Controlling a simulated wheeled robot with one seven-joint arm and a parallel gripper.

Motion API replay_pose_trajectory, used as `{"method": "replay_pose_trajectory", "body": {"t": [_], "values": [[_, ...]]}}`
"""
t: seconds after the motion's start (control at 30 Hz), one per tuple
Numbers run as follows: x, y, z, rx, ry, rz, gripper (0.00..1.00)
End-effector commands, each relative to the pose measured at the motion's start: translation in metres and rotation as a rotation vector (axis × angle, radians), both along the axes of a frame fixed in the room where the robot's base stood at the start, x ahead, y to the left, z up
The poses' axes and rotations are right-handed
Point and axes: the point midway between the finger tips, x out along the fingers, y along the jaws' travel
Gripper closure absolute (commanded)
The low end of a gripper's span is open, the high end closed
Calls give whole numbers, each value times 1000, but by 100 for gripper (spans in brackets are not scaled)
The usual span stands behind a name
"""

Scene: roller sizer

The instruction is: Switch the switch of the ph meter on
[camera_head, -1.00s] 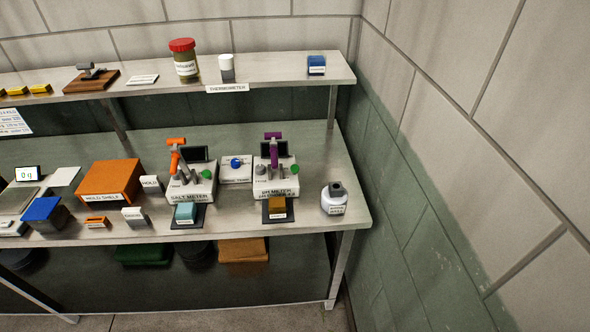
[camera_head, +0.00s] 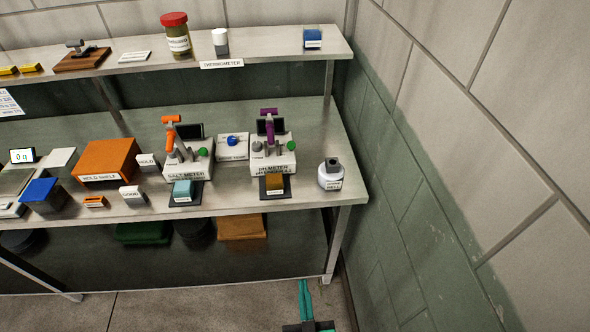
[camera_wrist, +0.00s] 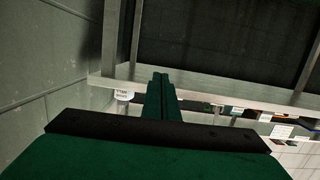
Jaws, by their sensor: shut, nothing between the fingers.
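The pH meter (camera_head: 272,164) is a white box with a dark screen, labelled at its front, at the right end of the bench. A purple probe holder (camera_head: 269,127) stands on it. A green knob (camera_head: 291,146) is on its right side and a grey-green knob (camera_head: 257,146) on its left. Which part is the switch, and its setting, I cannot tell. My gripper (camera_head: 306,298) is low in front of the bench, below the meter and apart from it. In the wrist view my gripper's green fingers (camera_wrist: 161,92) are together and empty. The meter is not clear there.
The salt meter (camera_head: 187,160) with an orange holder stands left of the pH meter. A white round bottle (camera_head: 331,176) stands to its right, near the bench end. A brown block (camera_head: 274,184) on a dark pad lies in front. The upper shelf (camera_head: 270,48) overhangs behind.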

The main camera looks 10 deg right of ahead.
Motion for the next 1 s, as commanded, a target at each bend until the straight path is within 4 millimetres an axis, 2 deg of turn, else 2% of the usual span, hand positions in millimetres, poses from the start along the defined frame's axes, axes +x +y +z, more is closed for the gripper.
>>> {"method": "replay_pose_trajectory", "body": {"t": [0.03, 0.27, 0.47, 0.6, 0.8, 1.0], "values": [[16, -3, 3, 4, -19, 6, 100], [81, -12, 22, 12, -102, 54, 100], [135, -19, 55, 15, -208, 103, 100], [168, -23, 84, 14, -291, 136, 100], [197, -29, 118, 10, -386, 162, 100], [208, -32, 135, 7, -432, 172, 100]]}}
